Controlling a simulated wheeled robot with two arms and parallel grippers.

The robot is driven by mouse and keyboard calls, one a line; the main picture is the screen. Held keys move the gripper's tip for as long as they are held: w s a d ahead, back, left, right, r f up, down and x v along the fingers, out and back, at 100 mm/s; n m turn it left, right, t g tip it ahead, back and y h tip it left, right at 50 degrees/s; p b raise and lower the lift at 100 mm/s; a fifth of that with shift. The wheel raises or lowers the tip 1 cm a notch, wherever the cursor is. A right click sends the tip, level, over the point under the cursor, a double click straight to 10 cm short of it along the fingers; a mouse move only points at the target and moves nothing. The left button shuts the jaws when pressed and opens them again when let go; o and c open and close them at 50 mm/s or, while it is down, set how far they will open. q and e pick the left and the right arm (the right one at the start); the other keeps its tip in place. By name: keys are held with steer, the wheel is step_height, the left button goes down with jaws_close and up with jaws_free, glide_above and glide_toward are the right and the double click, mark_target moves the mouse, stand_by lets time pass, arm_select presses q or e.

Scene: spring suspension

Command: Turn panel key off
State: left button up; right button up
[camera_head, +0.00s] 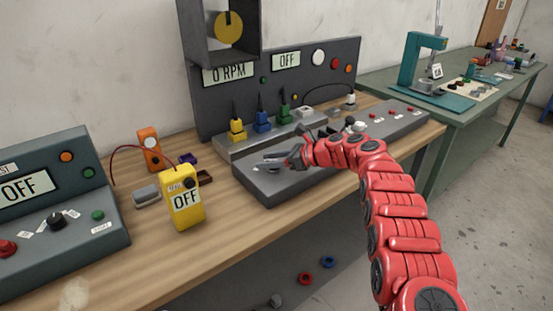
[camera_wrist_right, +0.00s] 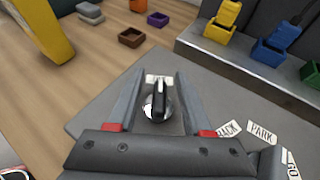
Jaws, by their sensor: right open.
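The panel key (camera_wrist_right: 158,103) has a dark, narrow grip on a round silver base, with a small white label at its far side. It sits on the grey sloped control panel (camera_head: 263,189), at the panel's left end in the head view. My right gripper (camera_wrist_right: 158,92) is open, with one finger on each side of the key. A gap shows on both sides of the grip. In the head view my right gripper (camera_head: 276,160) is low over the panel and largely hides the key. My left gripper is not in view.
The tester's display (camera_head: 286,61) reads OFF, and another (camera_head: 228,73) reads 0 RPM. Yellow (camera_head: 237,131), blue and green plugs stand behind the panel. A yellow meter (camera_head: 185,202) reading OFF stands to the left, with small trays near it. The wooden bench front (camera_head: 235,240) is clear.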

steer(key=shift+d+r+p, duration=0.3)
steer(key=shift+d+p, duration=0.1)
steer(key=shift+p+v, duration=0.75)
steer(key=shift+v, duration=0.2)
steer(key=v, duration=0.3)
steer(key=shift+s+f+b, duration=0.1)
steer(key=shift+b, duration=0.2)
steer(key=p+v, duration=0.2)
steer(key=r+p+v, duration=0.1)
steer(key=p+v, duration=0.1)
steer(key=shift+r, duration=0.1)
steer(key=f+p+v, duration=0.1)
steer(key=p+v, duration=0.2)
steer(key=v, duration=0.4)
steer(key=shift+s+d, duration=0.2)
steer(key=shift+d, duration=0.05)
steer(key=shift+f, duration=0.1)
